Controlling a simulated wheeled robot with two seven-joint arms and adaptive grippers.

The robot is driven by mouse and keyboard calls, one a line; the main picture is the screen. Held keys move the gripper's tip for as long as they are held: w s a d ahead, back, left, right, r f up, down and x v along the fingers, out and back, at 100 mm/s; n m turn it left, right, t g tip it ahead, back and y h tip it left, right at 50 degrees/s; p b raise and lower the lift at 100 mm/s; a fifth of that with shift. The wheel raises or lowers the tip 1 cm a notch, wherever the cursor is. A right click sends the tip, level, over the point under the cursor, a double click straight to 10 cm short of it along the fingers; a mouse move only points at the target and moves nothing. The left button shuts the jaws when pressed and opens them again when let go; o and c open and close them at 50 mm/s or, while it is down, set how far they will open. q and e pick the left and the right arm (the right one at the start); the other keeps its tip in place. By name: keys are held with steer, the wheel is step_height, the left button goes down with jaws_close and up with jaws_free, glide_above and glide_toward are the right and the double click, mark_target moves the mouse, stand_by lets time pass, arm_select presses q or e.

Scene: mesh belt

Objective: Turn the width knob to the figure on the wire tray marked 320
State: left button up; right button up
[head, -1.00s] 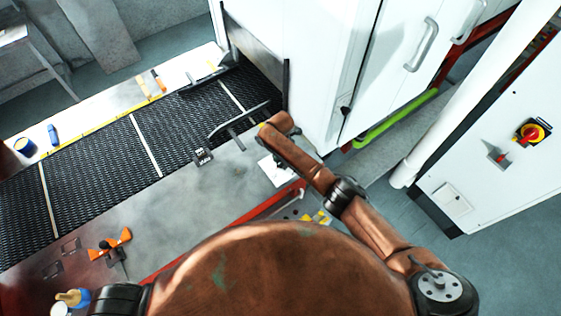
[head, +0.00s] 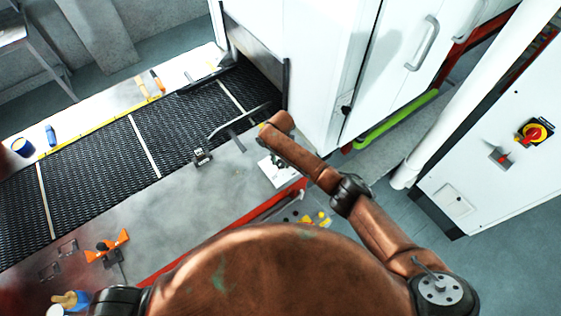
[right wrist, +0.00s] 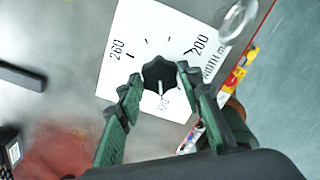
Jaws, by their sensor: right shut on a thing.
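The width knob (right wrist: 160,73) is a dark, many-sided knob on a white dial plate (right wrist: 140,40) in the right wrist view. The plate bears the figures 260 and 200 and tick marks. A pale pointer line shows on the knob's lower side, towards a faint figure that I cannot read for certain. My right gripper (right wrist: 159,78) is shut on the knob, with a green finger on either side. In the head view the plate (head: 277,172) is partly covered by my right forearm, which hides the knob and gripper. I cannot make out a wire tray marked 320. My left gripper is out of view.
A black mesh belt (head: 105,155) runs into a white machine housing (head: 315,60). A small dark device (head: 202,157) stands at its near edge. An orange-winged part (head: 107,247) lies on the metal deck. A red rail (head: 270,207) edges the deck.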

mark_target(281, 163)
steer(key=o, duration=1.1)
step_height(281, 163, up, 12)
stand_by(0.5)
